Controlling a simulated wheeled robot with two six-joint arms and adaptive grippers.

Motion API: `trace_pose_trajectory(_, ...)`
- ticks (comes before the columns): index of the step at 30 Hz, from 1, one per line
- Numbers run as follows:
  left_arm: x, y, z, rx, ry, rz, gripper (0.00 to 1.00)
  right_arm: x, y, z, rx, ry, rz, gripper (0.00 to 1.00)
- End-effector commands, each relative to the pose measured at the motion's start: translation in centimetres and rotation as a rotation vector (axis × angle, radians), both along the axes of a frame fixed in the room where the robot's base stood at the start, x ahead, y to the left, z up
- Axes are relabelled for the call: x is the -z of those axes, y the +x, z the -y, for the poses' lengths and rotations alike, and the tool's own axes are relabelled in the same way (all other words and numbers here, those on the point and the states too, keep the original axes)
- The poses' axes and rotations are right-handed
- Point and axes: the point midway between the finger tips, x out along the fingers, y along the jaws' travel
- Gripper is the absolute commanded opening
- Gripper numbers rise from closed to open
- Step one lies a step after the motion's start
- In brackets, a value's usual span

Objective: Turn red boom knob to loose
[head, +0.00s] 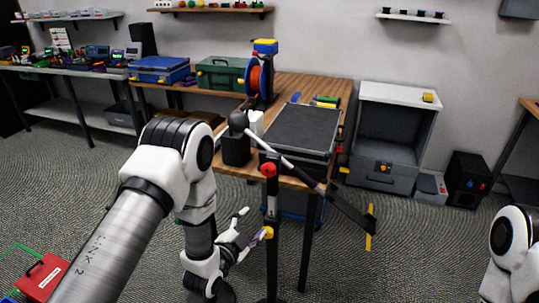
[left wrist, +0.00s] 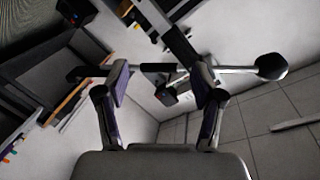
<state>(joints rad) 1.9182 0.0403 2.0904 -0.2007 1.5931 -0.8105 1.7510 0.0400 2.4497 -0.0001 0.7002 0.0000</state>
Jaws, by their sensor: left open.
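The red boom knob (head: 268,170) sits at the top of a black upright stand (head: 272,205), where a slanted boom (head: 290,168) crosses it. The boom has a dark ball at its upper left end. A yellow knob (head: 267,232) sits lower on the same post. My left gripper (head: 253,224) is open, below the red knob and close to the yellow knob. In the left wrist view my left gripper (left wrist: 160,80) has its fingers spread, with the boom (left wrist: 225,69) crossing beyond them. I cannot tell whether it touches anything. My right gripper is out of view.
A wooden table (head: 305,85) behind the stand holds a dark flat case (head: 302,128), a green toolbox (head: 222,72) and a cable reel (head: 261,80). A grey cabinet (head: 390,135) stands at the right. A red box (head: 42,278) lies on the carpet at lower left.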

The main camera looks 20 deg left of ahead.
Motion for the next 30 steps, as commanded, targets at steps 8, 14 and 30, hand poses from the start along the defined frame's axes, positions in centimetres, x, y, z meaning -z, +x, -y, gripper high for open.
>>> trace_pose_trajectory(8, -10.9, 4.1, 0.3, 0.01, -0.004, 0.151, 0.68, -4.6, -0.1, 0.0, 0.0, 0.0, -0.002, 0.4)
trace_pose_trajectory(14, -10.8, 7.5, 0.9, 0.011, -0.005, 0.15, 0.68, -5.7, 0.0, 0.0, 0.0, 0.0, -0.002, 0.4)
trace_pose_trajectory(30, -10.4, 11.1, 1.5, 0.009, -0.007, 0.145, 0.5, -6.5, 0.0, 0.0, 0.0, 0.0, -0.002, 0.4)
